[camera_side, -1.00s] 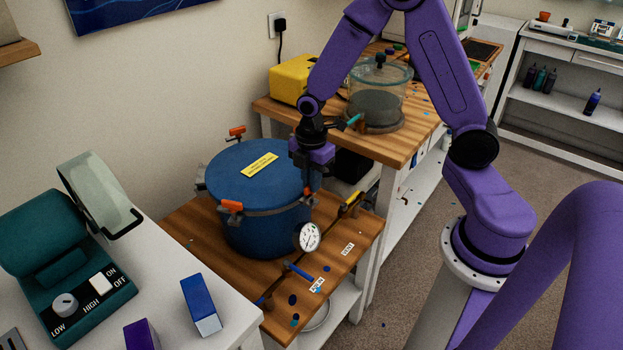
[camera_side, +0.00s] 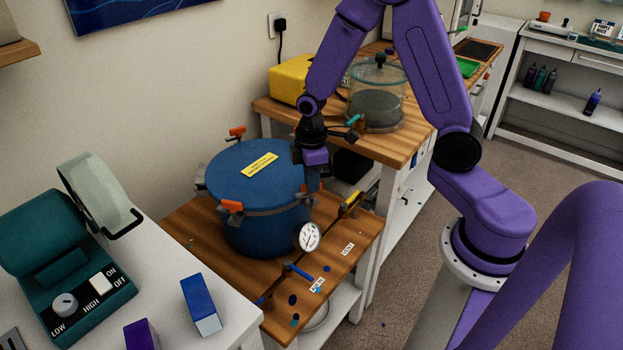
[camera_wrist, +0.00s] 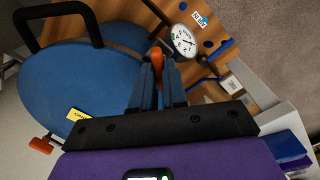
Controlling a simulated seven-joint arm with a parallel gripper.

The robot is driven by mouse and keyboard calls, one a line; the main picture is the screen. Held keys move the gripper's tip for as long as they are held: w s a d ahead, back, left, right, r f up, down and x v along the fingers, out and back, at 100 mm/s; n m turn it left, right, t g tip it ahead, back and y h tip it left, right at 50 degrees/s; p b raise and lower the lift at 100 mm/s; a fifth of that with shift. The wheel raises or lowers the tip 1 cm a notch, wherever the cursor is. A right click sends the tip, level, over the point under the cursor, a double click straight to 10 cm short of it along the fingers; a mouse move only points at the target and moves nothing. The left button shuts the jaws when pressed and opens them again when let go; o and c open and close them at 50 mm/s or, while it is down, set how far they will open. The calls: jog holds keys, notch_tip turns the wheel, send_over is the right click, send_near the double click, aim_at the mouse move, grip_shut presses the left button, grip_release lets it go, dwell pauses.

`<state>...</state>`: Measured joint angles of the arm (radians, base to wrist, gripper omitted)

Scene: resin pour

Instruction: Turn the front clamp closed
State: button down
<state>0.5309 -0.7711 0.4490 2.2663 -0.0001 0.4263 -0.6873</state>
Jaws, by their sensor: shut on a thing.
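The blue pressure pot (camera_side: 260,228) stands on the wooden table, with a round blue lid (camera_side: 240,180) bearing a yellow label. Orange-handled clamps sit around its rim, one at the left front (camera_side: 232,206) and one at the back (camera_side: 237,131). My gripper (camera_side: 309,184) is at the rim's right side, pointing down, shut on another orange clamp handle. In the wrist view, this front clamp's handle (camera_wrist: 157,52) shows between the fingers of my gripper (camera_wrist: 158,68). The fingers hide most of this clamp, so I cannot tell its exact angle.
A pressure gauge (camera_side: 309,237) and a blue-handled valve (camera_side: 298,271) stick out close below the gripper. A glass chamber (camera_side: 377,95) and a yellow box (camera_side: 291,80) stand on the bench behind. A white table (camera_side: 165,290) is at the left front.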

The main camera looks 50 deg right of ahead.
jog(key=m, duration=0.5)
jog(key=shift+m, duration=0.3)
jog(key=m, duration=0.4)
jog(key=shift+m, duration=0.4)
jog(key=c, duration=1.2)
grip_release()
jog(key=shift+o, duration=0.2)
notch_tip(320, 180, up, 18)
jog(key=shift+f, duration=0.25)
jog(key=shift+a, duration=0.1)
